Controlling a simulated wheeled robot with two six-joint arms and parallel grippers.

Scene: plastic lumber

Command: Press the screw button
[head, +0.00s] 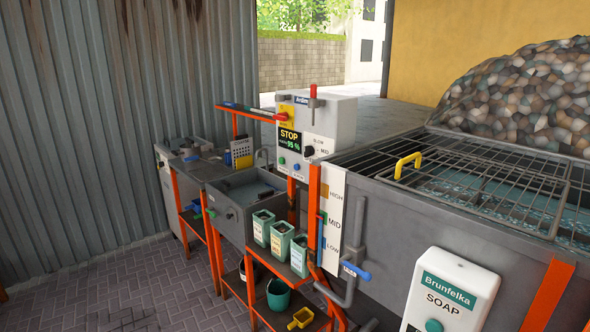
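A white control box (338,118) stands in the middle of the head view. Its display (289,138) reads STOP and 95 %. Below the display are a green button (282,161) and a blue button (296,167). Small labels sit by them, too small to read, so I cannot tell which one is the screw button. A black knob (309,151) is to their right, and a yellow-and-red switch (285,111) is above the display. Neither of my grippers is in view.
A grey tank (395,215) with a metal grate and yellow handle (408,165) fills the right. A blue-handled valve (355,271) and soap dispenser (450,293) are on its front. A sink (240,197) and green containers (281,239) stand left of it. Paved floor (130,285) is open at left.

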